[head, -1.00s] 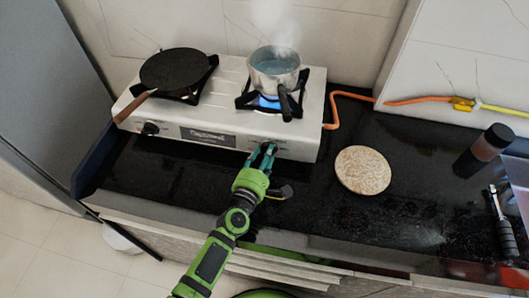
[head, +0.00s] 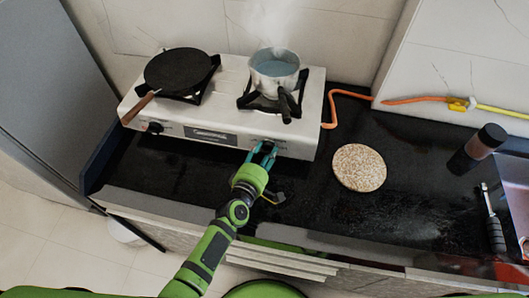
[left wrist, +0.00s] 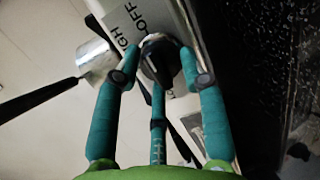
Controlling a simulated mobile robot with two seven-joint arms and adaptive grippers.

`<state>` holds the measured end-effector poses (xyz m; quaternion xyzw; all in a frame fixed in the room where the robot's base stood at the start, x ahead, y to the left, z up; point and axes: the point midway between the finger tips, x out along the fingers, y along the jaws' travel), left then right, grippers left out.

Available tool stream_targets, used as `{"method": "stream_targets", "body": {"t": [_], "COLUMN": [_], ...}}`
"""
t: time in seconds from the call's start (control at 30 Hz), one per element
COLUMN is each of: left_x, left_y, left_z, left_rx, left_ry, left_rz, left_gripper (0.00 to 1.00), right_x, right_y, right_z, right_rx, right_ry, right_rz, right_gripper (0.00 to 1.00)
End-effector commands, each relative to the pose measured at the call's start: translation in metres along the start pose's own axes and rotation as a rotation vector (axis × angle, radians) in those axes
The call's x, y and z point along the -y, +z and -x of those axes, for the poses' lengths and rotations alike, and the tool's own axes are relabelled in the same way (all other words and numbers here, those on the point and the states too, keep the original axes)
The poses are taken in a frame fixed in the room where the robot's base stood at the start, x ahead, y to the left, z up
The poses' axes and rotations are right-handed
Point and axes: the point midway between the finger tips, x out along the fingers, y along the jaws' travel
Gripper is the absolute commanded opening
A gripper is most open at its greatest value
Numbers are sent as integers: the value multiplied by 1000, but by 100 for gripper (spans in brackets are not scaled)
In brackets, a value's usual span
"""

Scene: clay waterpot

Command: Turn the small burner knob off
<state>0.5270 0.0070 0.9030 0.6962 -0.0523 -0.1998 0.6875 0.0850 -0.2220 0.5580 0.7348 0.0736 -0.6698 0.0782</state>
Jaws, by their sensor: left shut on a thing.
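The white two-burner stove (head: 228,100) stands at the back of the black counter. My left gripper (head: 264,155) is at the stove's front, at the right end of the panel. In the left wrist view its teal fingers (left wrist: 160,62) are shut around the small burner's dark round knob (left wrist: 160,60), beside the printed word "OFF". In the head view the fingers mostly hide this knob. A steaming pot of water (head: 274,68) sits on the right burner, with no blue flame under it. The other knob (head: 154,127) is free at the panel's left. My right gripper is not in view.
A black flat pan (head: 180,69) with a brown handle sits on the left burner. A round speckled board (head: 359,167) lies right of the stove. An orange hose (head: 345,95) runs from the stove's right side. A dark-topped bottle (head: 477,149) stands far right.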

Motion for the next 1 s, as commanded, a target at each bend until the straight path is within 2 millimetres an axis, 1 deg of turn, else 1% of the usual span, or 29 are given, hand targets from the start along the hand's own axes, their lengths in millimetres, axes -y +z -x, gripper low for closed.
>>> {"method": "stream_targets", "body": {"t": [0.03, 0.4, 0.43, 0.47, 0.5, 0.83, 0.93, 1.0], "left_x": [-5, -4, -4, -4, -4, 0, 1, 1], "left_y": [1, 1, 1, 1, 1, 1, 1, 1], "left_z": [-1, -1, -1, -1, -1, 1, 8, 16], "left_rx": [1, 1, 1, 1, 1, 1, 1, 1], "left_ry": [8, 7, 7, 7, 6, 0, -2, -2], "left_rz": [-4, -7, -7, -7, -7, -5, -4, -4], "left_gripper": [9, 9, 50, 62, 65, 65, 65, 65], "right_x": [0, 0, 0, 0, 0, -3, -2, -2], "right_y": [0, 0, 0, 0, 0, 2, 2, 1], "right_z": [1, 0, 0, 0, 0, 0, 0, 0], "right_rx": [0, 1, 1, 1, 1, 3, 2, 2], "right_ry": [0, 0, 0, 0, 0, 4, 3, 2], "right_rz": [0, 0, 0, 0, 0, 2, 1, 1], "right_gripper": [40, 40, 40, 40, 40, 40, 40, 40]}}
